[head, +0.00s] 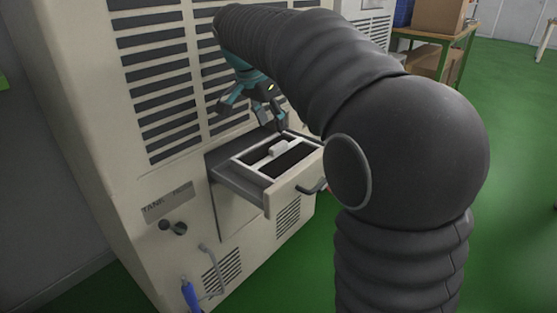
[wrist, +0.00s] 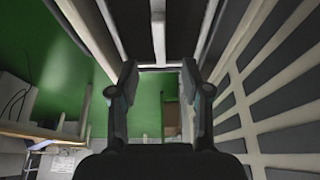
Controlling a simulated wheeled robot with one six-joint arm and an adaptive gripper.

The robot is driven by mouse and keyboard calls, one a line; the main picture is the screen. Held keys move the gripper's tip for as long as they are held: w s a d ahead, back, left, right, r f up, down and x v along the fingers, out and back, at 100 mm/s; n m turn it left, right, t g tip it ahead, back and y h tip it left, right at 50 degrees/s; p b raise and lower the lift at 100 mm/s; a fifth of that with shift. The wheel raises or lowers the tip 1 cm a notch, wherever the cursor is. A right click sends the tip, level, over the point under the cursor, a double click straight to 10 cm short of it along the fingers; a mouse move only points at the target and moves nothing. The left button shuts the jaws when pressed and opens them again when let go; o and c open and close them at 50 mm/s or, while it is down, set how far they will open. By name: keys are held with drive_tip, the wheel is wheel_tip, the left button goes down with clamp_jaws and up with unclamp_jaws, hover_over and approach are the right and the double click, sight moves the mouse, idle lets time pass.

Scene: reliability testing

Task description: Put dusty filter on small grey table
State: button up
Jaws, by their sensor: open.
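The dusty filter (head: 247,158) has a white frame, dark panels and a white handle in its middle. It lies in an open drawer (head: 285,196) of a large beige cabinet. My gripper (head: 254,112) is open and empty above the back part of the drawer, apart from the filter's handle. In the wrist view my gripper (wrist: 158,80) has its fingers spread, with the filter's white handle bar (wrist: 158,30) at the top of the picture, ahead of the fingers. I cannot make out a small grey table for sure in either view.
The cabinet (head: 140,180) with dark vents rises behind and left of the drawer. A table with cardboard boxes (head: 438,15) stands at the upper right. In the wrist view a light-topped table (wrist: 40,131) is at the lower left. Green floor (head: 510,120) is open on the right.

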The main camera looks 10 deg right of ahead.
sight(279, 145)
drive_tip(key=shift+b+x, duration=0.6)
drive_tip(key=shift+x, duration=3.2)
drive_tip(key=shift+s+a, duration=0.2)
clamp_jaws()
